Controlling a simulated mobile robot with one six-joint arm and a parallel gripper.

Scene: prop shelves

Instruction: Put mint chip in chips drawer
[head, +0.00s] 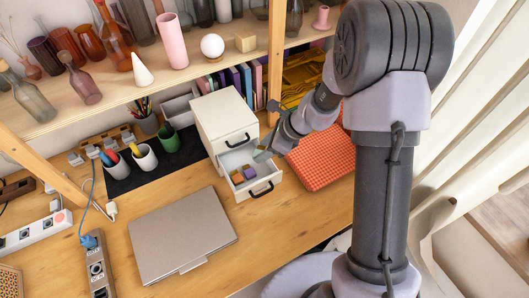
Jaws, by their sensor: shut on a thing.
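A small white drawer unit (222,112) stands on the desk, with its upper drawer shut. Its lower drawer (250,193) is pulled out towards the front and has a dark handle. Several small chips lie in the open drawer, among them a brown chip (237,178) and a purple chip (250,172). My gripper (263,155) is above the back right part of the open drawer, pointing down. It is shut on a small pale greenish piece, apparently the mint chip; the piece is tiny and partly hidden by the fingers.
A grey laptop (181,235) lies shut in front of the drawer unit. A red checkered case (322,158) lies close on the right. Cups (145,157) stand on a dark mat at left. A shelf (120,92) with vases overhangs the back.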

